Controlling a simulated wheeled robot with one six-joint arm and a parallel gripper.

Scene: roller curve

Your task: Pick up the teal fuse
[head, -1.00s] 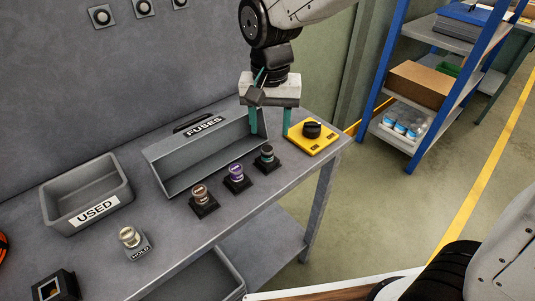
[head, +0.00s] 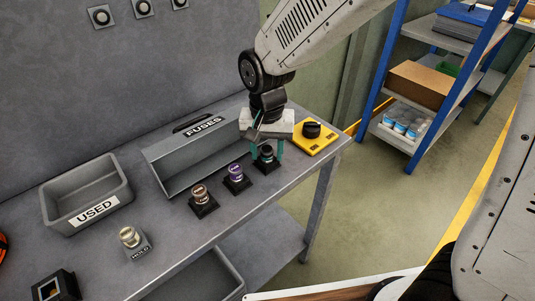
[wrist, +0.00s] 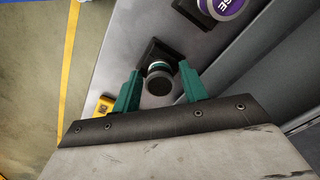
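The teal fuse (head: 266,153) stands upright in a black square holder at the right end of a row on the bench. In the wrist view the teal fuse (wrist: 160,80) shows its dark round top between the two teal fingers. My gripper (head: 267,155) is lowered over it, with one finger on each side. In the wrist view my gripper (wrist: 160,88) is open, with visible gaps between the fingers and the fuse. The lower part of the fuse is partly hidden by the fingers in the head view.
A purple fuse (head: 236,173) and a brown fuse (head: 200,194) stand in holders to the left. The FUSES bin (head: 170,165) is behind them. A yellow block with a black knob (head: 312,138) is close on the right. The USED bin (head: 88,192) and HOLD stand (head: 133,243) are farther left.

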